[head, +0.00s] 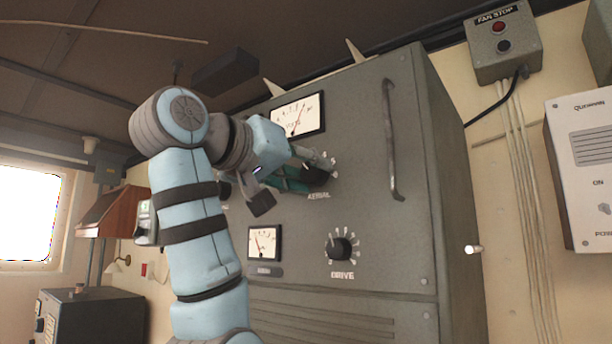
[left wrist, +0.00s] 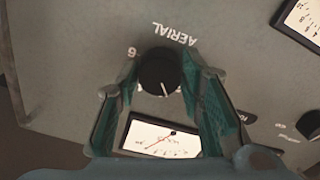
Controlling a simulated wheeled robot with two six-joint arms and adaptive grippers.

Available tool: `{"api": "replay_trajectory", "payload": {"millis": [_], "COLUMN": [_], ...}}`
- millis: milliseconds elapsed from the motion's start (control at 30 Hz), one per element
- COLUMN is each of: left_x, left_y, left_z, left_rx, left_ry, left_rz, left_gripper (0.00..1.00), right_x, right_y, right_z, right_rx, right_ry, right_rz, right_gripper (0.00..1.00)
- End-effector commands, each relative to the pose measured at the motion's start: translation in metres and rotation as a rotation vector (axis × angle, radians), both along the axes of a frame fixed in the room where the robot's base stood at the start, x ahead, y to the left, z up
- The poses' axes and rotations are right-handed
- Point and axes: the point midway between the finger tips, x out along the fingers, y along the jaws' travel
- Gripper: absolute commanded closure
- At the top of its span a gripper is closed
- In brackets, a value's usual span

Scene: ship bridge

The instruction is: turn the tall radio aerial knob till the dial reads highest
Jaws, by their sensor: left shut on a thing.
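The tall grey radio (head: 370,205) stands with its front panel facing me. Its black AERIAL knob (head: 317,178) is partly hidden by my left gripper (head: 311,172) in the head view. In the left wrist view the knob (left wrist: 159,72) sits between the two teal-padded fingers, with its white pointer line toward the bottom of the picture. My left gripper is shut on the knob. The upper dial (head: 298,116) has a red needle leaning right of upright; this dial also shows upside down in the left wrist view (left wrist: 160,138). My right gripper is not in view.
A DRIVE knob (head: 342,248) and a smaller dial (head: 264,243) lie lower on the panel. A vertical handle (head: 391,140) stands out right of the AERIAL knob. A FAN STOP box (head: 503,42) is on the wall at right.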

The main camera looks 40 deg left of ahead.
Motion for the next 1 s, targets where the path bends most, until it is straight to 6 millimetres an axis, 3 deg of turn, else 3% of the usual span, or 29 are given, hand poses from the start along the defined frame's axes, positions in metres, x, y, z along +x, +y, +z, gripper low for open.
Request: {"api": "replay_trajectory", "payload": {"millis": [400, 1000], "left_x": [-0.0003, -0.0002], "left_y": [0.0000, -0.0003], "left_z": [0.0004, 0.0015], "left_rx": [-0.267, -0.335], "left_ry": [-0.009, -0.011], "left_rz": [0.001, 0.001], "left_gripper": [0.93, 0.93], "right_x": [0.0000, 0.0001], "right_y": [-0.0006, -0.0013], "right_z": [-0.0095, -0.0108], "right_rx": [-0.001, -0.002], "right_ry": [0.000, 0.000], "right_rz": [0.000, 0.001], "right_gripper": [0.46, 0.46]}}
